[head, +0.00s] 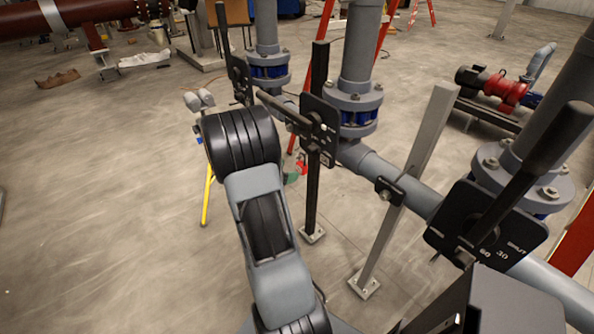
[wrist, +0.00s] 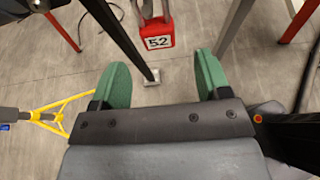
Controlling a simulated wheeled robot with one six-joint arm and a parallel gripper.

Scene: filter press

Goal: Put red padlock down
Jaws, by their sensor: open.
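The red padlock (wrist: 158,38) shows at the top middle of the wrist view, with a white label reading 52 on its body. Its grey shackle points up and is cut off by the frame's top edge, so I cannot tell what it hangs on. My gripper (wrist: 160,76) has two green fingers spread wide, with nothing between them. The padlock is beyond the fingertips, roughly centred on the gap and apart from both. In the head view a small bit of red padlock (head: 303,166) shows beside a green finger of my gripper (head: 292,178); my arm hides most of the gripper.
Grey pipes with flanged valves and black lever handles (head: 545,140) stand at the right. A dark post (head: 313,200) and a grey post (head: 400,200) rise from floor plates near my gripper. A yellow stand (head: 208,195) is left of my arm. Open floor (head: 90,220) lies left.

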